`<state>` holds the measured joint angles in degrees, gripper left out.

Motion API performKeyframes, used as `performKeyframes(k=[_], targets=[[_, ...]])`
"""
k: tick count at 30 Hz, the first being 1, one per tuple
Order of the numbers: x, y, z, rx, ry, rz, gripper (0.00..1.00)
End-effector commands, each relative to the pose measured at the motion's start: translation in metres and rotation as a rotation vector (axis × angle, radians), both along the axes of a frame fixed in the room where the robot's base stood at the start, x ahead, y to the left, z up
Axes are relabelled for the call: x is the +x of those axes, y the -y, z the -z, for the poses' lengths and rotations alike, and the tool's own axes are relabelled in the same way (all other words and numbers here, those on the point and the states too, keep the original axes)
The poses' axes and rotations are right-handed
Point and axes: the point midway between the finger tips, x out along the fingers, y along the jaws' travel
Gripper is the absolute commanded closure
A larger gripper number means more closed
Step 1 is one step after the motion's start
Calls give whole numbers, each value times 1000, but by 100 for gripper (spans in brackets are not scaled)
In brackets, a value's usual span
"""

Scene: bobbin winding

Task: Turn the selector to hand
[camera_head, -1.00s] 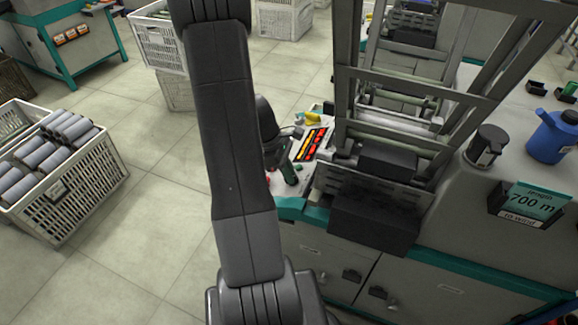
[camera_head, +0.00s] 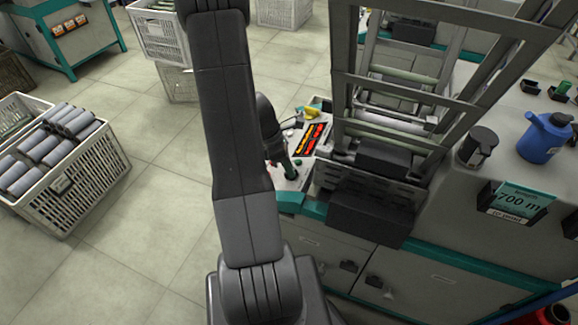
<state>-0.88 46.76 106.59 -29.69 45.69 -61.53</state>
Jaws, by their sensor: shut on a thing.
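The control panel (camera_head: 302,135) is a pale board at the machine's left end, with a red and orange strip on it. My gripper (camera_head: 281,160) hangs over the near part of this panel, partly behind my forearm. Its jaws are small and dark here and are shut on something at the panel.
The machine's grey frame (camera_head: 345,90) rises just right of the panel. A dark box (camera_head: 370,217) juts out in front. A blue can (camera_head: 545,138) and a "700 m" card (camera_head: 515,200) stand right. A crate of grey spools (camera_head: 85,185) is on the floor left.

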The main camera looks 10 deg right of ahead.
Motion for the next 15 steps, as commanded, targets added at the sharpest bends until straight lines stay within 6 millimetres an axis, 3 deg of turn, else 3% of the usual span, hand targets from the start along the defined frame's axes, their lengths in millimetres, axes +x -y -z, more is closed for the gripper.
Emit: performKeyframes(k=[5, 6, 9, 15], targets=[[1, -1, 0, 0, 1, -3, 100], [1, -1, 0, 0, 1, -3, 85], [0, 0, 0, 0, 2, -2, 67], [0, 0, 0, 0, 1, 0, 67]])
